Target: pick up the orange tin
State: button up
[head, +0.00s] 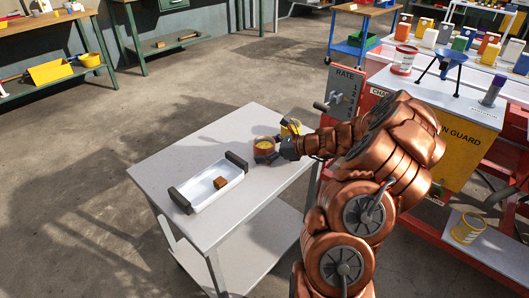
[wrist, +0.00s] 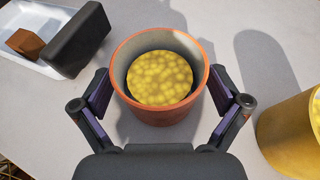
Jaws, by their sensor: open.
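The orange tin (wrist: 161,113) stands upright on the grey table, with a yellow, lumpy filling inside. In the head view the orange tin (head: 264,149) is near the table's far right corner, partly hidden by my gripper. My gripper (wrist: 162,95) is open, with one finger on each side of the tin. Whether the pads touch it I cannot tell; a small gap seems to show at each side. In the head view my gripper (head: 272,156) reaches in from the right at the tin's level.
A yellow tin (wrist: 292,135) stands close to the right of the gripper, and also shows in the head view (head: 291,127). A white tray (head: 208,190) with black end grips holds a brown block (head: 220,183). The table's (head: 255,208) near part is clear. A red machine stands to the right.

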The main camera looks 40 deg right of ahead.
jog(key=shift+c, duration=0.4)
jog(key=c, duration=1.4)
jog(key=shift+o, duration=0.2)
notch_tip(320, 180, up, 10)
jog(key=p, duration=0.1)
jog(key=shift+p, duration=0.4)
